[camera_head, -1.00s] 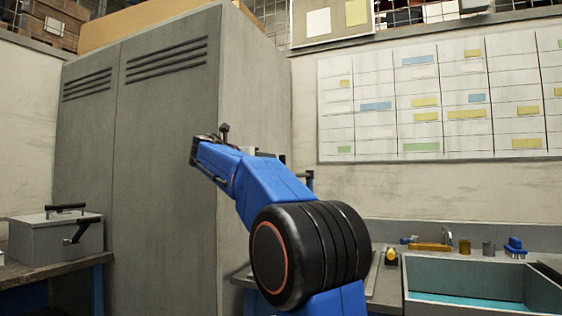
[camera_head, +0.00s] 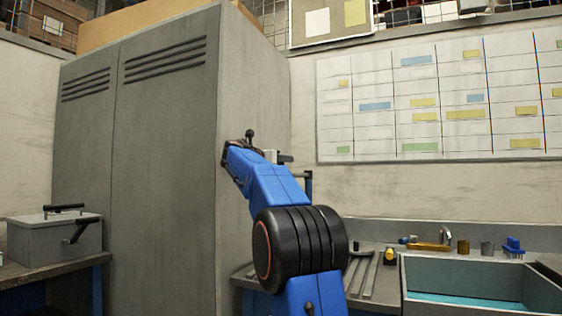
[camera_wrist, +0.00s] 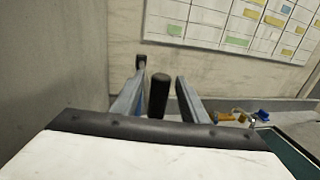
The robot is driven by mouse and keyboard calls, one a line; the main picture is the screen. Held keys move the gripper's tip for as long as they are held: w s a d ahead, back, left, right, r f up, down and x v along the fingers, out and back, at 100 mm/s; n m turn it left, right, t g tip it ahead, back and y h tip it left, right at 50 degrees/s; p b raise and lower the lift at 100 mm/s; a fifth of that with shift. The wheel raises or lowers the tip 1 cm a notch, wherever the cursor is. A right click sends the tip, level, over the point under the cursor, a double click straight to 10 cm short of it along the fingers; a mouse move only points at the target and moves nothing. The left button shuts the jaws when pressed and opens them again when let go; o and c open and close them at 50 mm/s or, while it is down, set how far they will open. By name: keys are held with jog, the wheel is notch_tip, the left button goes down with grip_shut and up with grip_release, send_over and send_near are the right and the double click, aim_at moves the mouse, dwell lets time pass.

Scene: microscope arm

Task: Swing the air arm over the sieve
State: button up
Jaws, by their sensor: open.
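My gripper (camera_wrist: 160,82) is open in the wrist view, with one finger on each side. A dark upright rod with a rounded top (camera_wrist: 158,97) shows between the fingers. It looks like a handle, but I cannot tell whether it belongs to the air arm or whether the fingers touch it. In the head view my blue arm hides the gripper. A dark post (camera_head: 308,186) stands out just right of my forearm; I cannot tell what it is part of. I cannot make out the sieve in either view.
A sink (camera_head: 480,268) with teal water is at the lower right, with a brass tap (camera_head: 432,246), small cups and a blue brush (camera_head: 513,246) behind it. A ribbed drainboard lies left of it. A tall grey cabinet (camera_head: 165,170) and a lidded metal box (camera_head: 55,238) are left.

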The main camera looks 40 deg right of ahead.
jog(key=shift+c, duration=0.6)
grip_shut()
jog(key=shift+s+d+r, duration=0.1)
jog(key=shift+s+d, duration=0.05)
jog(key=shift+s, duration=0.2)
jog(key=s+d+n+t+y, duration=0.1)
jog(key=s+d+n+t, duration=0.2)
jog(key=s+d, duration=0.4)
jog(key=s+t, duration=0.1)
jog(key=s, duration=0.2)
jog(key=shift+s, duration=0.25)
jog(key=shift+d, duration=0.1)
jog(key=shift+o, duration=0.6)
grip_release()
